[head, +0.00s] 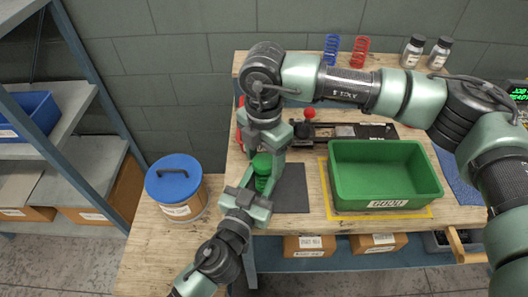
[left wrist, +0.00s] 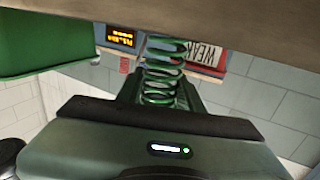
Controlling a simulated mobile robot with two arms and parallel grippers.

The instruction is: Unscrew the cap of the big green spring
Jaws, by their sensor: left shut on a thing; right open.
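The big green spring (head: 262,183) is upright at the left end of the bench, beside the dark mat, with its green cap (head: 262,162) on top. My left gripper (head: 260,190) is shut on the spring's coils, coming from the front left. The left wrist view shows the green coils (left wrist: 163,75) between its fingers; I cannot make out the cap there. My right gripper (head: 264,150) points down from above, open, with its fingers near both sides of the cap. Whether they touch it is hidden.
A green bin (head: 385,198) labelled GOOD stands right on a yellow-edged mat. A blue-lidded bucket (head: 174,182) stands left. A blue spring (head: 331,50), a red spring (head: 360,52) and two bottles stand on the back ledge. A coiler with a red knob (head: 309,114) lies behind.

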